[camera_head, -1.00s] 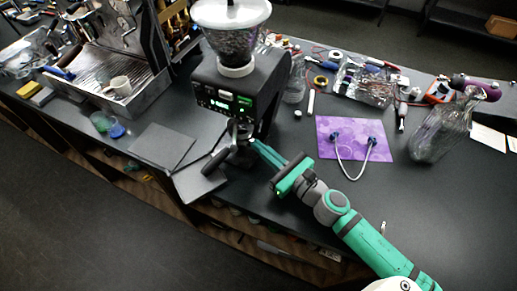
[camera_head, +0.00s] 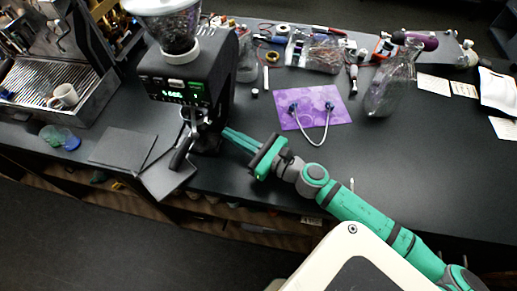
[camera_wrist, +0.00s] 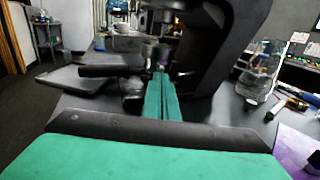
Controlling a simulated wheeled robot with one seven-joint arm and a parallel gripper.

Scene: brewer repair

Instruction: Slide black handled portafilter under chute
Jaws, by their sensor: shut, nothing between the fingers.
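The black handled portafilter (camera_head: 181,153) is at the front of the grinder, below its chute (camera_head: 193,112), with its handle pointing toward the lower left. In the wrist view the handle (camera_wrist: 104,71) points left and the head is around the middle, partly blurred. The grinder (camera_head: 213,80) is black with a clear hopper and green display lights. My gripper (camera_head: 229,134) is shut and empty, its green fingers pointing at the portafilter's head from the right. In the wrist view the fingertips (camera_wrist: 161,78) are close to the head; I cannot tell if they touch.
Dark flat pads (camera_head: 122,147) lie left of the grinder. A purple mat (camera_head: 312,107) with a cable and a glass flask (camera_head: 391,82) are to the right. An espresso machine with a white mug (camera_head: 63,96) stands at left. The counter right of my arm is clear.

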